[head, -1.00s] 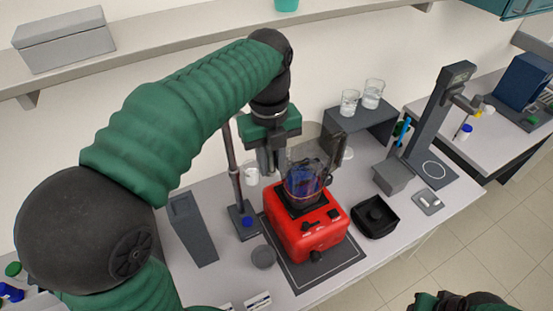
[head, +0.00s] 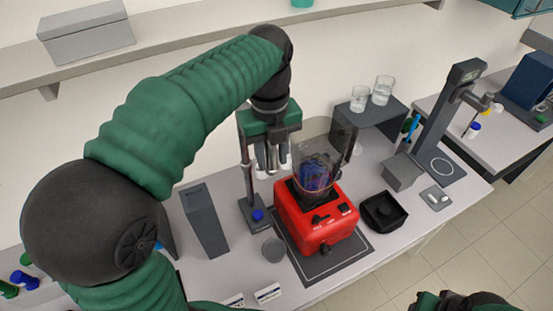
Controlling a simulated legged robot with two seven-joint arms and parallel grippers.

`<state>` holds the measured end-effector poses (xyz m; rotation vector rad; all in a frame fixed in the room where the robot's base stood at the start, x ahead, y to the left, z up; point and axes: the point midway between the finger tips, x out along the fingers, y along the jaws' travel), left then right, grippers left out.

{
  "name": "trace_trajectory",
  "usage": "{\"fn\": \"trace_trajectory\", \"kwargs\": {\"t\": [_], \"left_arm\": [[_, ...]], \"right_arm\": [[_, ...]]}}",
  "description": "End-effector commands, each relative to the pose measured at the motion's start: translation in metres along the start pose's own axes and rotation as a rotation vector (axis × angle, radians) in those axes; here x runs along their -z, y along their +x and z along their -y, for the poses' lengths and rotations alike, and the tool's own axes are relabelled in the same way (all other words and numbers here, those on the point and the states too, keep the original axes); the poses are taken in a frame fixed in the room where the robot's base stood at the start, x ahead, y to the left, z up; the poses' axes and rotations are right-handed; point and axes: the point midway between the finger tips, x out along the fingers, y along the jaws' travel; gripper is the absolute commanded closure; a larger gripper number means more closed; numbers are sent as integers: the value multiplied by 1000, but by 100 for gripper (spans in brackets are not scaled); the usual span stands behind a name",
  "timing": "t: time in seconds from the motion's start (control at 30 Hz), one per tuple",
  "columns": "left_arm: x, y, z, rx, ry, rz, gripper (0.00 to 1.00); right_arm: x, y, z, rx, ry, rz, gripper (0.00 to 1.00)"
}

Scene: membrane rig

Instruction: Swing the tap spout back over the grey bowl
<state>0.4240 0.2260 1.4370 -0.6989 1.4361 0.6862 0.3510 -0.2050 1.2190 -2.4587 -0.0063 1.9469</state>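A tall dark grey dispenser column (head: 437,121) stands at the right of the bench. A short spout-like arm (head: 469,98) reaches from its upper part to the right. I take this for the tap spout; it does not point over the grey square bowl (head: 403,173), which sits at the column's left foot. My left gripper (head: 272,168) hangs pointing down beside a dark upright pole (head: 247,165), behind the red machine and far left of the column. Its fingers overlap something whitish, so their opening is unclear. Only a bit of my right arm shows at the bottom right; its gripper is not visible.
A red machine (head: 310,225) with a clear jar stands mid-bench. A black square tray (head: 384,211) lies between it and the column. Two glass beakers (head: 382,91) stand on a dark riser (head: 372,124) behind. A small grey cup (head: 273,250) sits left of the machine.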

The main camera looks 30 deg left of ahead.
Motion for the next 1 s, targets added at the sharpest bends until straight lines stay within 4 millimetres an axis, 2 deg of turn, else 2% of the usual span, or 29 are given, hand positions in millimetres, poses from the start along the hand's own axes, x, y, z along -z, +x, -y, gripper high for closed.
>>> {"fn": "trace_trajectory", "kwargs": {"t": [0.07,0.33,0.47,0.57,0.73,0.9,1.0], "left_arm": [[1,1,0,-2,2,-4,56],[7,1,3,-5,5,-6,56],[7,-9,4,-4,5,-4,56],[6,-29,4,-3,5,-4,56],[0,-80,3,-1,4,-6,56],[-4,-129,2,-2,2,-9,56],[-5,-149,1,-3,2,-11,56]], "right_arm": [[0,0,0,0,0,0,64],[0,0,0,0,-1,0,64],[-1,3,0,0,0,0,64],[-2,6,0,0,0,0,64],[-2,8,0,0,0,0,64],[0,1,0,0,0,0,64],[1,-3,0,0,0,0,64]]}}
